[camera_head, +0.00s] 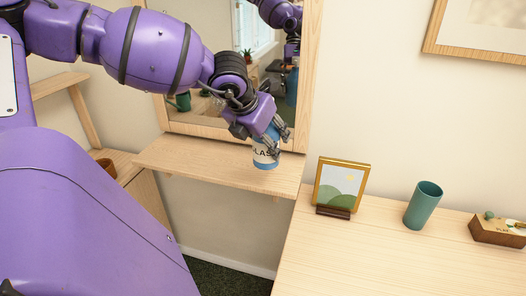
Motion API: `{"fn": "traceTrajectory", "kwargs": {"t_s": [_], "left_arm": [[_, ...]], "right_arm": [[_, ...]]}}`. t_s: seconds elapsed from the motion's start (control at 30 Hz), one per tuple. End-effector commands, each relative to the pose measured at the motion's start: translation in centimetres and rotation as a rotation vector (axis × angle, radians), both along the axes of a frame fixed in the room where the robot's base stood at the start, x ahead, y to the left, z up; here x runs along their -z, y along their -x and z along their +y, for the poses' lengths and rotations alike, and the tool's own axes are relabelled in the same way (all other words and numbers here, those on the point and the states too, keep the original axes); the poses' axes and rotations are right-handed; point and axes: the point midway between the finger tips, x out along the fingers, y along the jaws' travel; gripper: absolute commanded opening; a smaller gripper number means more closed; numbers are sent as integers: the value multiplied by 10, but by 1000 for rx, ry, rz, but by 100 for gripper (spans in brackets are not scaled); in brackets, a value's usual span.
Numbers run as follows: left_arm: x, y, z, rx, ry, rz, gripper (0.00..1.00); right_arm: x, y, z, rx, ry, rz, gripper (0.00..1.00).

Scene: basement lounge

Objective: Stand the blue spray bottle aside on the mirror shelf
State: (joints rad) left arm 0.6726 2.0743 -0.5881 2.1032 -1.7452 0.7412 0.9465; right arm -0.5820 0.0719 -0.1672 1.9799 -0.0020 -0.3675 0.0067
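The blue spray bottle (266,161) is upright, or close to it, with a white label that partly reads "LAS". It is at the right part of the wooden mirror shelf (190,157), in front of the mirror (205,115). My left gripper (268,132) comes from above left, and its fingers are closed around the bottle's upper part, hiding its top. The bottle's base overlaps the shelf surface in the picture; I cannot tell whether it touches. My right gripper is not in view.
The shelf left of the bottle is bare. On the wooden table (400,262) to the right stand a gold picture frame (341,186), a teal cup (423,205) and a brown wooden box (497,229). A brown pot (106,167) is at the left. The mirror reflects my arm.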

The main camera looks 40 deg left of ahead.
Motion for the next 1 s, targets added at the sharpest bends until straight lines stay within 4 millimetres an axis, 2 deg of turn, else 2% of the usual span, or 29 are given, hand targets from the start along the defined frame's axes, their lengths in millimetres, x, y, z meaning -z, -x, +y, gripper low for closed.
{"fn": "traceTrajectory", "kwargs": {"t_s": [0.1, 0.3, 0.4, 0.67, 0.87, 1.0], "left_arm": [[14, -25, 15, -2, 6, -4, 3], [47, -49, 33, 0, 5, -3, 3], [57, -56, 38, 2, 2, -6, 3], [70, -65, 45, 3, 0, -4, 3], [96, -65, 46, 2, 1, -3, 3], [100, -65, 46, 2, -1, -6, 3]], "right_arm": [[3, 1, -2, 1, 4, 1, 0], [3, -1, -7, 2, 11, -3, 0], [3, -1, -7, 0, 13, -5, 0], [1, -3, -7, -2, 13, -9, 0], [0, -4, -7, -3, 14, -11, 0], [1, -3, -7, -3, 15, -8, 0]]}}
